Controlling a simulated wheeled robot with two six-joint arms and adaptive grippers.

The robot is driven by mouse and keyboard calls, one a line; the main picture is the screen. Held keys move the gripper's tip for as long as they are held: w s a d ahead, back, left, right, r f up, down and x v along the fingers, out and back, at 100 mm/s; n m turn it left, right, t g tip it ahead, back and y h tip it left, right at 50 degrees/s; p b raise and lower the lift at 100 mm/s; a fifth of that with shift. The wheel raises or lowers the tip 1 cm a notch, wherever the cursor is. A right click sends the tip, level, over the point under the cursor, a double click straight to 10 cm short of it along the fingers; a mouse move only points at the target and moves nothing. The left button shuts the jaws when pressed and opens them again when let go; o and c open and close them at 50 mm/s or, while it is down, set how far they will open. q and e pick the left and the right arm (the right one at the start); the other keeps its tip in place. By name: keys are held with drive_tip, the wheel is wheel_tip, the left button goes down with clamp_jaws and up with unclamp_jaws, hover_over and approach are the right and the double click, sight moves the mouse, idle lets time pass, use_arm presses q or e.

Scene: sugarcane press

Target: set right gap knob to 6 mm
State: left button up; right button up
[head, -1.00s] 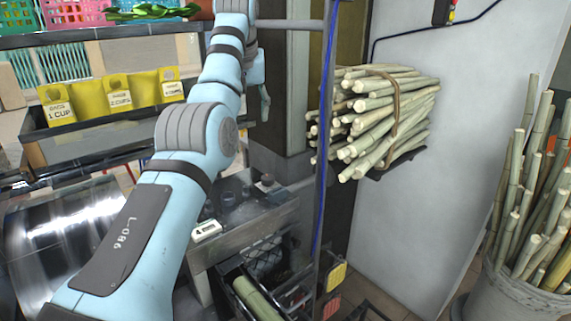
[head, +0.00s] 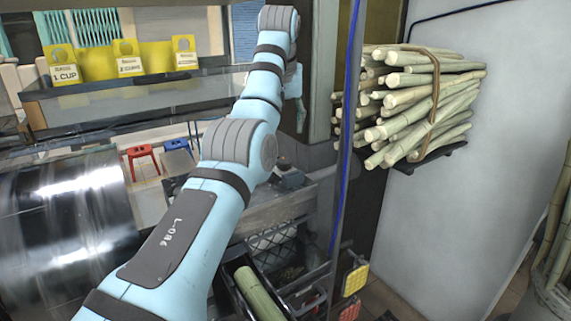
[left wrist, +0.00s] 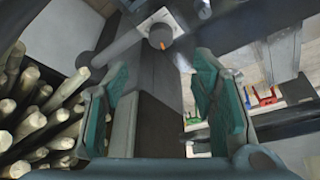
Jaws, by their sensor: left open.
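In the left wrist view, a round dark grey knob (left wrist: 160,37) with an orange mark sits in front of a pale dial plate (left wrist: 172,16), at the top middle. The dial's numbers are too small to read. My left gripper (left wrist: 162,78) is open and empty, its teal-padded fingers apart. The knob shows beyond the fingertips, between them and above; they are apart from it. In the head view my left gripper (head: 300,112) is small and partly hidden at the end of the blue arm, beside the dark post. My right gripper is not in view.
A bundle of cane (head: 420,105) lies on a wall shelf to the right; cane ends (left wrist: 35,110) fill the left of the wrist view. A metal post with a blue cable (head: 346,130) stands near the arm. A shiny steel drum (head: 65,225) is at left.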

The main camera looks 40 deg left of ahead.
sight(284, 160)
use_arm(q)
drive_tip(key=b+x, duration=0.1)
drive_tip(key=x, duration=1.1)
drive_tip(key=shift+a+f, duration=0.15)
drive_tip(key=shift+f, duration=0.15)
drive_tip(key=c, duration=1.1)
